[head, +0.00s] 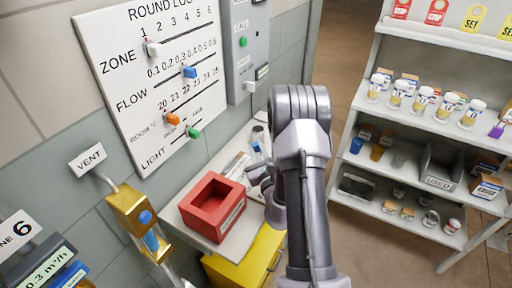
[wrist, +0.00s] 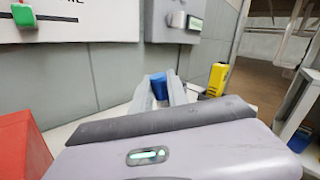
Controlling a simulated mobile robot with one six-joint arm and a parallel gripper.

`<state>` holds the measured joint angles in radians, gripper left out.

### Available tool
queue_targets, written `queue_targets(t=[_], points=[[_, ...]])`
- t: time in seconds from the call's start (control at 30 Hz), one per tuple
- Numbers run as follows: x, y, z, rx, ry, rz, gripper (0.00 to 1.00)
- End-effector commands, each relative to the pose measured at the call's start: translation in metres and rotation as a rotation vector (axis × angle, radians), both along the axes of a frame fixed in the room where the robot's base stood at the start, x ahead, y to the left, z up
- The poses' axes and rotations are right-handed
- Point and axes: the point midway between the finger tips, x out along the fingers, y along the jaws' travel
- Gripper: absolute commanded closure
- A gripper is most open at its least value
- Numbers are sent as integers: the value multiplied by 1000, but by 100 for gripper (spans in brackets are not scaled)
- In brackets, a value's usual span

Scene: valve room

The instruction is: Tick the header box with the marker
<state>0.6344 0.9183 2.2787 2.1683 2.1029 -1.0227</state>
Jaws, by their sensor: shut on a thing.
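My gripper (wrist: 172,92) is low over the shelf by the wall, its pale fingers pointing away from the wrist camera. It is shut on a blue thing, which I take to be the marker (wrist: 159,87); only its blue end shows. In the head view the blue end (head: 257,146) shows just beyond my gripper, partly hidden by my arm. The white ROUND LOG board (head: 150,70) hangs on the wall at upper left, with sliders for zone, flow, room temperature and light. Its top edge is cut off in the head view, and I cannot make out a header box.
A red open box (head: 213,207) stands on the shelf left of my gripper, above a yellow cabinet (head: 243,262). A grey wall panel (head: 243,50) is right of the board. A brass vent valve (head: 138,217) juts out at left. A stocked rack (head: 372,180) stands right.

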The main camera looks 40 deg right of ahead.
Motion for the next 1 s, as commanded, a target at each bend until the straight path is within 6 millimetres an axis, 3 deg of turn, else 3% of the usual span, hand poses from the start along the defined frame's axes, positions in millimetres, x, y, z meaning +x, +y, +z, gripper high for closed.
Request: queue_targets(t=[1.0], points=[[0,-1,-11,0,0,0,100]])
